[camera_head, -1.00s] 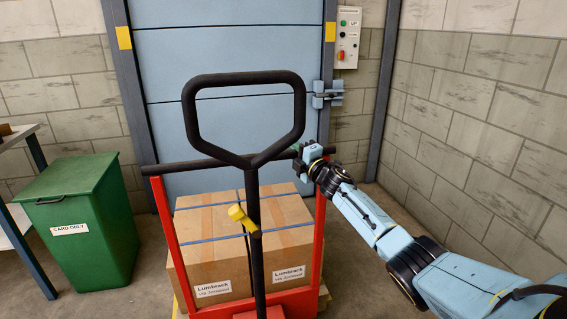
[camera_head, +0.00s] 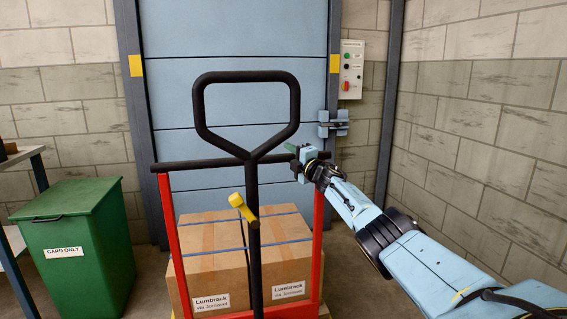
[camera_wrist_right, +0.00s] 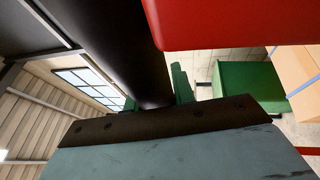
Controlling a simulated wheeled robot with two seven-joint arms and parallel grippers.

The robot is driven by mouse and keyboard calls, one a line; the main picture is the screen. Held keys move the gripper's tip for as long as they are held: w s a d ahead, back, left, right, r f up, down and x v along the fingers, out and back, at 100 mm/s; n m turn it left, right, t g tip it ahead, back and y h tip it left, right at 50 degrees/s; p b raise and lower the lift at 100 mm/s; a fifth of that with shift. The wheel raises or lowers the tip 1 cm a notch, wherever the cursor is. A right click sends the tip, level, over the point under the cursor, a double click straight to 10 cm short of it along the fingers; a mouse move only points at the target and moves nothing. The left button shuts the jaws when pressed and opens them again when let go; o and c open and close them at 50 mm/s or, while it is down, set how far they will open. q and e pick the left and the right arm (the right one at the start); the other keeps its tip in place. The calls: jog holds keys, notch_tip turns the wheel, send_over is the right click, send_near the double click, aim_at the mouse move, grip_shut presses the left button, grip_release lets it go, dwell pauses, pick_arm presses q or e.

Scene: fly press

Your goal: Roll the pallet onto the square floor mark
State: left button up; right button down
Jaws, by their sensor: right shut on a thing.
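My right gripper (camera_head: 297,160) is shut on the right part of the black crossbar (camera_head: 190,166) of a red-framed pallet truck. In the right wrist view its green fingers (camera_wrist_right: 160,92) sit on either side of the dark bar (camera_wrist_right: 122,45). The truck has a black loop handle (camera_head: 205,117) on an upright shaft. Behind its red frame (camera_head: 174,245) stand strapped cardboard boxes (camera_head: 205,275) labelled Lumbrack. The pallet beneath is almost wholly out of frame at the bottom. I cannot make out the square floor mark. My left gripper is not in view.
A green bin (camera_head: 72,275) labelled CARD ONLY stands left of the truck, beside a table (camera_head: 30,160). A closed blue door (camera_head: 235,40) is behind the load. A control box (camera_head: 351,68) hangs on the wall. Some bare floor shows between bin and truck.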

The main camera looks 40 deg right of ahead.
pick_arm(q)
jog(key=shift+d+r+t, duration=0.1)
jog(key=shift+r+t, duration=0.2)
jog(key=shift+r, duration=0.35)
pick_arm(e)
jog(key=shift+w+a+n+y, duration=0.3)
jog(key=shift+w+a, duration=0.1)
jog(key=shift+a, duration=0.4)
jog(key=c, duration=1.5)
grip_release()
jog(key=o, duration=0.3)
jog(key=shift+w+a, duration=0.15)
jog(key=shift+o, duration=0.2)
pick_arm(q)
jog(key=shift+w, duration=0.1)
pick_arm(e)
jog(key=shift+d, duration=0.2)
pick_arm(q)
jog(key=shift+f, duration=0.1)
pick_arm(e)
jog(key=shift+d, duration=0.1)
